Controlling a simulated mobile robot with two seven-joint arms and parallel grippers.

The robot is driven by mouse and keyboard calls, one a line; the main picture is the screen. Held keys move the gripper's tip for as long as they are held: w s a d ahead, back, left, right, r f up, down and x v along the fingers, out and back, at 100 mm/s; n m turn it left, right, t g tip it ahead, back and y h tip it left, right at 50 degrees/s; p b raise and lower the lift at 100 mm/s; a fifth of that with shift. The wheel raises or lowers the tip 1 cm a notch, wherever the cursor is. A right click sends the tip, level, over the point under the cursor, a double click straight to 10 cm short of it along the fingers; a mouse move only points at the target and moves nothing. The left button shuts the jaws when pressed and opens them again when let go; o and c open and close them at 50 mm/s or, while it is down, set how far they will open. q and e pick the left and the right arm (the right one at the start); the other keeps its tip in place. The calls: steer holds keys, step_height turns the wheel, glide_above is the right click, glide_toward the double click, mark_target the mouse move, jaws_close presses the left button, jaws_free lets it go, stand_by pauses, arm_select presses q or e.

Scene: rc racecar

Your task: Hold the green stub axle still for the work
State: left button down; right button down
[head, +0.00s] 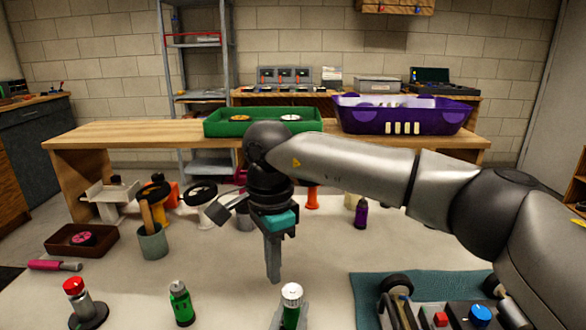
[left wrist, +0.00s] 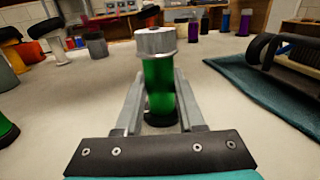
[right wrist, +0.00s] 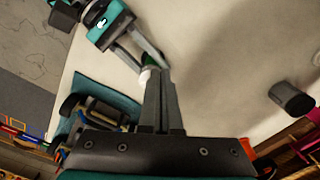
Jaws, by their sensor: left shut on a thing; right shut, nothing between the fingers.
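The green stub axle (head: 291,315) stands upright at the bottom middle of the head view, with a silver-white cap on top. In the left wrist view the green stub axle (left wrist: 159,88) is between the fingers of my left gripper (left wrist: 160,100), which is shut on it low over the pale tabletop. My right gripper (head: 273,276) is shut and empty, pointing down close to the axle's cap. In the right wrist view its closed fingers (right wrist: 158,76) reach to the white cap and partly hide the axle; I cannot tell whether they touch.
A similar green part (head: 181,304) and a red-topped stand (head: 80,304) are on the left. A teal mat (head: 365,284) bearing the car chassis (head: 440,318) lies right. A wooden-handled pot (head: 152,242) and several wheels stand behind. Table around the axle is clear.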

mark_target(285, 291)
step_height(285, 291, up, 2)
steer(key=shift+r, duration=0.1)
steer(key=shift+s, duration=0.1)
step_height(285, 291, down, 6)
steer(key=s+d, duration=0.1)
steer(key=s, duration=0.1)
steer(key=shift+s+d, duration=0.15)
steer(key=shift+d, duration=0.1)
stand_by(0.8)
steer(key=shift+w+d, duration=0.2)
steer(key=shift+w, duration=0.2)
stand_by(0.6)
